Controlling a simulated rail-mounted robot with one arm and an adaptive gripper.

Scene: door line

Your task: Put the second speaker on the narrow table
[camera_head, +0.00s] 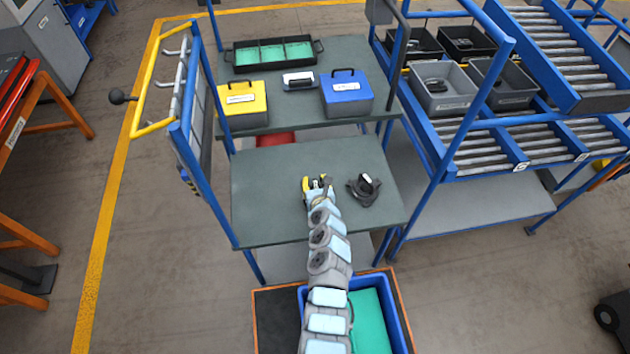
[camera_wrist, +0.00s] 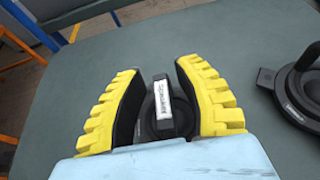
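One black round speaker (camera_head: 365,188) stands on the lower grey-green tabletop (camera_head: 265,205), right of my gripper; it also shows at the right edge of the wrist view (camera_wrist: 301,90). Another dark speaker (camera_wrist: 163,108) with a white-labelled handle is between my fingers in the wrist view, over the same top. My gripper (camera_head: 318,181) has yellow fingers with black pads, standing apart on both sides of that handle, with narrow gaps visible. The fingers hide much of this speaker's body. Whether its base touches the top cannot be told.
The raised back shelf holds a yellow box (camera_head: 242,103), a blue box (camera_head: 346,93), a small labelled item (camera_head: 298,81) and a black tray (camera_head: 272,53). Blue posts flank the table. A blue bin (camera_head: 398,322) stands below in front. The tabletop's left side is clear.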

